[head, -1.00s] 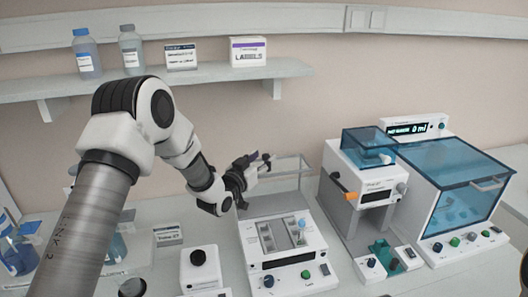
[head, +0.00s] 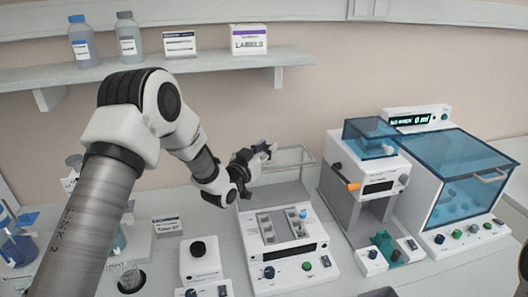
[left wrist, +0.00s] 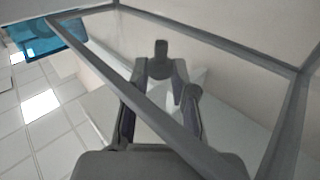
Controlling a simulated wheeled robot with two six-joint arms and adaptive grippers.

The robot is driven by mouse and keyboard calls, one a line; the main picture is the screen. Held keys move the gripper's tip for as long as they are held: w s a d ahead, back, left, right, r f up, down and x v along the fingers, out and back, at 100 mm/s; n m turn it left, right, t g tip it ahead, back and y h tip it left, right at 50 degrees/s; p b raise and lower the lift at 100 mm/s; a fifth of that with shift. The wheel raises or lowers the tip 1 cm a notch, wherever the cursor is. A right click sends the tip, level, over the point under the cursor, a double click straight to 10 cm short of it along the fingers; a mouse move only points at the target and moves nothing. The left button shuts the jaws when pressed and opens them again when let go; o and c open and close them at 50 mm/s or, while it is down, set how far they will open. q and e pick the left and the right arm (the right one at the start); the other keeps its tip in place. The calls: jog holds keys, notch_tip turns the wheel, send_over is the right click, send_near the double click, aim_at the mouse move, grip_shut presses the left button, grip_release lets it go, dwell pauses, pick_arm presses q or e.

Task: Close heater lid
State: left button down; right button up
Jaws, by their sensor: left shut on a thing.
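The heater (head: 283,243) is a white box in the middle of the bench, with grey slotted blocks on top and knobs on its front. A small blue-topped tube (head: 303,214) stands in its right block. Its clear, grey-framed lid (head: 290,168) stands raised at the back, open. My left gripper (head: 262,151) is at the lid's upper left. The left wrist view shows the lid frame (left wrist: 205,23) large, crossing in front of the fingers (left wrist: 160,72). The gripper is shut on the lid; the exact contact is hard to see.
A white device with an orange part (head: 352,187) and a larger blue-lidded machine (head: 465,185) stand to the right. A small white unit (head: 201,261) stands to the left. A wall shelf (head: 200,66) with bottles and boxes is above.

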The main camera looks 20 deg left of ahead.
pick_arm(q)
jog(key=s+d+f+m+t+h+b, duration=0.1)
jog(key=s+d+m+t+h+b, duration=0.2)
jog(key=b, duration=1.2)
jog(key=s+d+m+t, duration=0.1)
jog(key=s+d+m, duration=0.2)
jog(key=s, duration=0.2)
jog(key=shift+s+d+b, duration=0.25)
jog(key=shift+s+b, duration=0.05)
jog(key=shift+b, duration=0.1)
jog(key=shift+f, duration=0.1)
jog(key=c, duration=0.9)
grip_release()
jog(key=shift+w, duration=0.1)
jog(key=shift+c, duration=0.2)
jog(key=v, duration=1.2)
